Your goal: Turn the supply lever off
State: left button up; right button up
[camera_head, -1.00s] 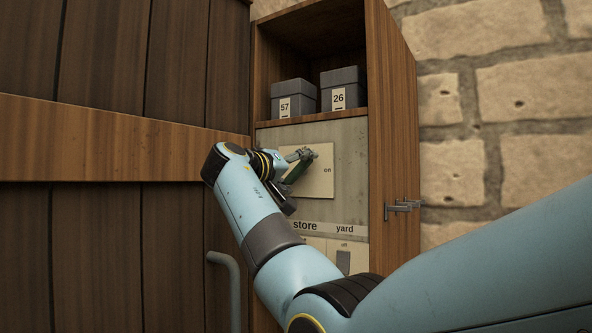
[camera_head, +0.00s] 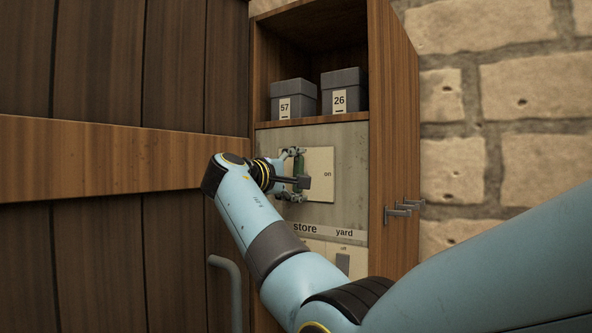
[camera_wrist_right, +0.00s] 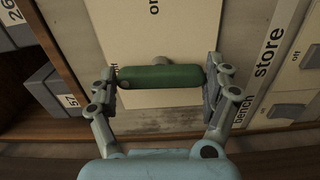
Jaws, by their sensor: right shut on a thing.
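The supply lever's green handle (camera_head: 300,163) stands nearly upright in front of a cream plate (camera_head: 321,160) marked "on" at its right. The lever's pivot is not clear. My left gripper is out of view.
Grey boxes marked 57 (camera_head: 293,98) and 26 (camera_head: 344,91) stand on the shelf above. Below is a smaller switch (camera_head: 343,262) under "store" and "yard" labels. A wooden door (camera_head: 100,150) is at left.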

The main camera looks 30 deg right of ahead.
jog(key=shift+n, duration=0.4)
jog(key=o, duration=1)
jog(key=shift+w, duration=0.1)
jog(key=shift+a, duration=0.1)
jog(key=v, duration=0.7)
jog(key=shift+a, duration=0.2)
